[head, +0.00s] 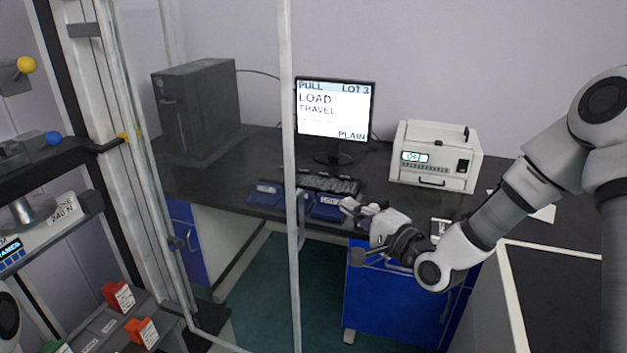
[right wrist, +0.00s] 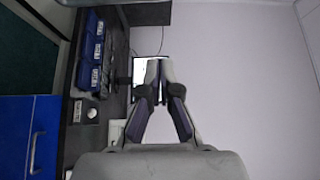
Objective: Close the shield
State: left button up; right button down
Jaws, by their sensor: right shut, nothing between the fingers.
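The shield is a clear panel in a pale frame, standing open at the left of the head view. Its free edge is the upright pale post (head: 288,130), with a light handle (head: 301,215) on it. The test machine (head: 60,150) stands behind the panel's other side, at the left. My right gripper (head: 350,206) is shut and empty, to the right of the handle with a gap in the picture. In the right wrist view its fingertips (right wrist: 158,66) are together. My left gripper is not in view.
A dark desk (head: 262,165) holds a computer tower (head: 200,110), a monitor (head: 335,108), a keyboard (head: 328,183), blue trays (head: 266,192) and a white instrument (head: 436,155). Blue cabinets (head: 395,305) stand below. A dark-topped counter (head: 560,300) is at right. Red and orange tagged pieces (head: 142,332) lie lower left.

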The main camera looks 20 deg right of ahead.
jog(key=w+a+p, duration=0.4)
jog(key=w+a, duration=0.1)
jog(key=w, duration=0.1)
jog(key=shift+w+a+f, duration=0.15)
jog(key=shift+w+a, duration=0.05)
jog(key=shift+a, duration=0.2)
jog(key=shift+w, duration=0.1)
jog(key=shift+f, duration=0.1)
